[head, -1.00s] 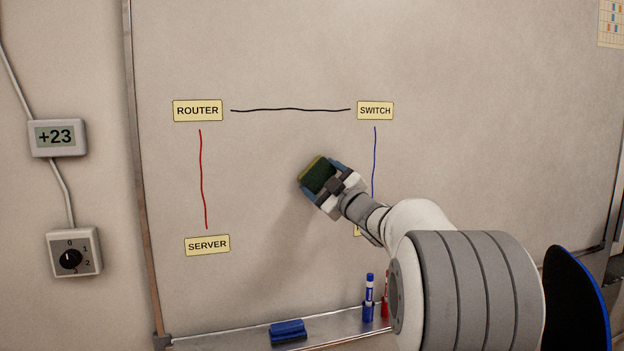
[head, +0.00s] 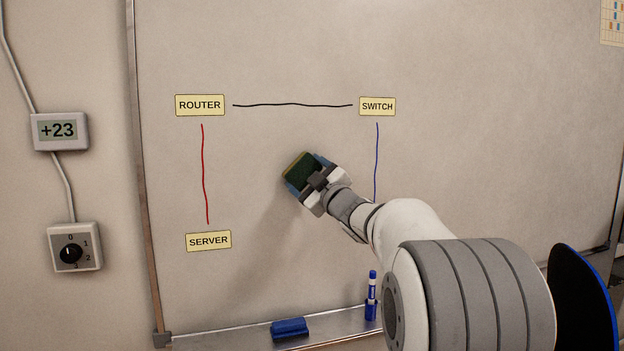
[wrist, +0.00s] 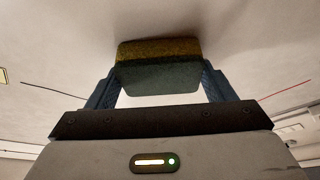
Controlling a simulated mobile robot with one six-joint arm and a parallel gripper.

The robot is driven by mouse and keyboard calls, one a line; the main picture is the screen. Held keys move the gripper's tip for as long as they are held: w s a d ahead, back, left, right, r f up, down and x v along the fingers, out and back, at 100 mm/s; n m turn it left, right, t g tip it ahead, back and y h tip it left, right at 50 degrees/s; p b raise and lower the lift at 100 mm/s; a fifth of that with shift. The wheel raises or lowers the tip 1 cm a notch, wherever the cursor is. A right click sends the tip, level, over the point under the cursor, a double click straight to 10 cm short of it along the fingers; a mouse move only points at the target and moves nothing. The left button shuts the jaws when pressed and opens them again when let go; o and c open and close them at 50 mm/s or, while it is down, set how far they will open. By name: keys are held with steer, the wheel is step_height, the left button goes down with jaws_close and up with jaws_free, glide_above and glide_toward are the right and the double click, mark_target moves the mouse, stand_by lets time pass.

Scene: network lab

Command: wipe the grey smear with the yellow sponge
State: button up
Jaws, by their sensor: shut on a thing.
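My gripper (head: 305,178) is shut on the yellow sponge (head: 300,165), which has a dark green layer on the side towards me. In the wrist view the sponge (wrist: 158,66) sits between the two blue fingers of my gripper (wrist: 160,85), its yellow layer facing the whiteboard (head: 480,60). The sponge is in front of the middle of the board, between the red and blue lines. I cannot tell whether it touches the surface. I cannot make out the grey smear in either view; the sponge or my arm may hide it.
The board carries ROUTER (head: 200,105), SWITCH (head: 377,106) and SERVER (head: 208,241) labels, joined by black (head: 292,104), red (head: 204,175) and blue (head: 376,160) lines. A blue eraser (head: 289,329) and a blue marker (head: 371,296) are at the tray (head: 240,341) below.

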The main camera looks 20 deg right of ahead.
steer(key=shift+a+b, duration=1.6)
steer(key=shift+a, duration=1.85)
steer(key=shift+s, duration=0.1)
steer(key=shift+s+d+b, duration=0.1)
steer(key=shift+s+b, duration=0.7)
steer(key=shift+s, duration=2.1)
steer(key=shift+s, duration=0.15)
steer(key=s, duration=0.2)
steer(key=shift+s, duration=0.4)
